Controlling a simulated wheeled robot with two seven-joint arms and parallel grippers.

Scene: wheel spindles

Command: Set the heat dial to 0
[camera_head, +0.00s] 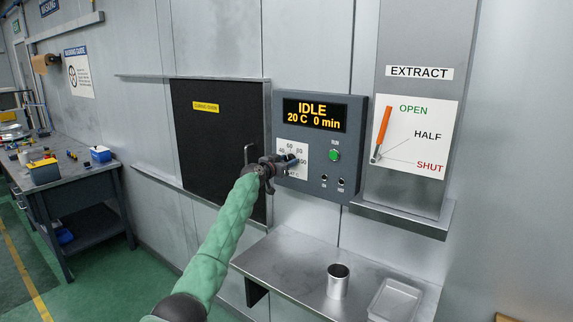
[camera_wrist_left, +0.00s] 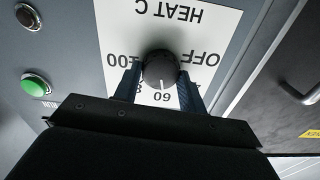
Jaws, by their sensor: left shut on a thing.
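The heat dial (camera_wrist_left: 158,68) is a round dark knob on a white scale plate (camera_wrist_left: 205,25), seen upside down in the left wrist view. Its white mark points at the 60 on the scale; OFF and 100 lie to either side. My left gripper (camera_head: 286,161) is shut on the dial, with one finger on each side of it. In the head view the gripper hides most of the dial and part of the scale (camera_head: 284,148). My right gripper is in neither view.
The control panel's display (camera_head: 315,114) reads IDLE, 20 C, 0 min. A green RUN button (camera_head: 335,155) sits right of the dial. The dark oven door (camera_head: 205,135) is to the left. Below, a metal shelf (camera_head: 290,262) holds a cup (camera_head: 338,283) and a tray (camera_head: 396,302).

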